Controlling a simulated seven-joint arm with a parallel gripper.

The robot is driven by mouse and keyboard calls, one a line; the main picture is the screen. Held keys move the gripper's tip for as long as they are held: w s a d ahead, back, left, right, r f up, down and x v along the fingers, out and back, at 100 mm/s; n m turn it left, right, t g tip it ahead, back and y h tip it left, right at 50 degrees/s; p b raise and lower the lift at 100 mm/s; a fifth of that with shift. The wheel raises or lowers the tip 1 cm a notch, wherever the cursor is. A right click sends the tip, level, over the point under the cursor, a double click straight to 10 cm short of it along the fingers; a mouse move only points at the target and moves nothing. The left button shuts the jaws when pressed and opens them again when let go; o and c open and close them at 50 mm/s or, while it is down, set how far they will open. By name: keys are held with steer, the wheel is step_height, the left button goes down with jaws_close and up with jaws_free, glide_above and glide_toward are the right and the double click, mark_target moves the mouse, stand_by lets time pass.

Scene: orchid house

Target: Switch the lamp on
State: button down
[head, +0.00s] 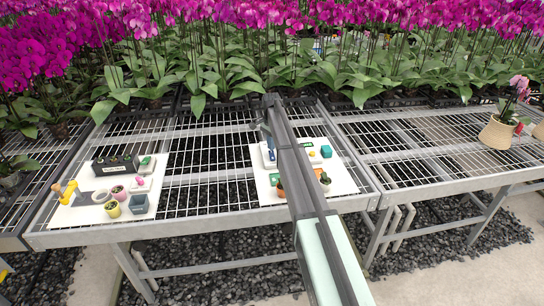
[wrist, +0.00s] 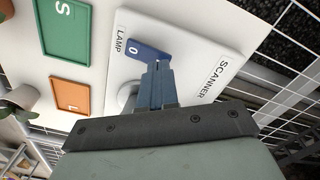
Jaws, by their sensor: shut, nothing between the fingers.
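In the wrist view a white panel (wrist: 205,38) carries the words LAMP and SCANNER. A blue rocker switch (wrist: 143,48) marked 0 sits in it beside the word LAMP. My gripper (wrist: 157,66) is shut and empty, with its blue-grey fingertips at the switch's near edge; I cannot tell if they touch it. The fingers hide part of the switch and part of a round pale knob (wrist: 124,95). No lamp can be made out. In the head view my arm covers much of the panel's area.
Beside the panel lie a green tray (wrist: 63,30) marked S and an orange tray (wrist: 69,95) marked L. A potted plant (wrist: 20,100) stands at the left. In the head view another white board (head: 80,214) holds pots and a black device (head: 115,165). Bare wire mesh lies between the boards.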

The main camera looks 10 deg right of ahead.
mark_target(271, 152)
steer(key=shift+f, duration=1.05)
stand_by(0.8)
steer(key=shift+r, duration=3.55)
